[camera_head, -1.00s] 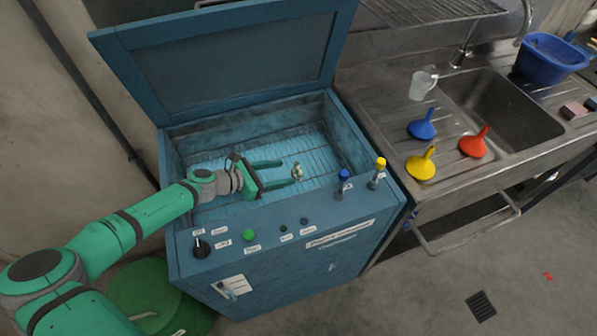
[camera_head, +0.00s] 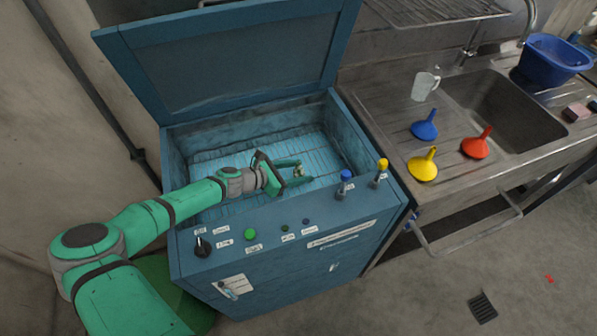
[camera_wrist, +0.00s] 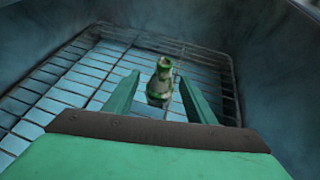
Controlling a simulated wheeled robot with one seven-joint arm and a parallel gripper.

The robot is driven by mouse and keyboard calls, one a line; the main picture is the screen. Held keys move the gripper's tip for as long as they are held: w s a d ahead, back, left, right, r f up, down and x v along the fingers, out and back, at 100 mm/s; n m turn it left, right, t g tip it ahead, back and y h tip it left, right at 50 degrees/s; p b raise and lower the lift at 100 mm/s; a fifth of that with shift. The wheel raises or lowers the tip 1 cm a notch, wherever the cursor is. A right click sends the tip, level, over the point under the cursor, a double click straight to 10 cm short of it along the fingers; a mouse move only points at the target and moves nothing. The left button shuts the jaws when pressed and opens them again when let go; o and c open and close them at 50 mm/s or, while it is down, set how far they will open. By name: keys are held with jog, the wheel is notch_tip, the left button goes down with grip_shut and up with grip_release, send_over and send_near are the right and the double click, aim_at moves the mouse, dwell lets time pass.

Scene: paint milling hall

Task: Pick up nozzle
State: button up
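The nozzle (camera_wrist: 160,84) is a small pale and green stepped piece. It stands upright on the wire rack inside the blue washer tub. In the wrist view it shows between the two green fingers of my gripper (camera_wrist: 157,92), with a gap on both sides and slightly beyond the tips. In the head view my gripper (camera_head: 298,173) is inside the tub, open, with the nozzle (camera_head: 299,170) at its fingertips, partly hidden by them. Nothing is held.
The tub's walls (camera_head: 178,165) surround my gripper, and its lid (camera_head: 235,55) stands open behind. The front panel carries knobs and buttons, with a blue valve (camera_head: 345,180) and a yellow valve (camera_head: 381,170) at right. Funnels and a jug (camera_head: 424,86) stand by the sink.

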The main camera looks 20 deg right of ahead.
aim_at(298, 163)
jog(key=c, duration=0.9)
jog(key=shift+r, duration=0.15)
notch_tip(298, 163, up, 18)
jog(key=shift+f, duration=0.1)
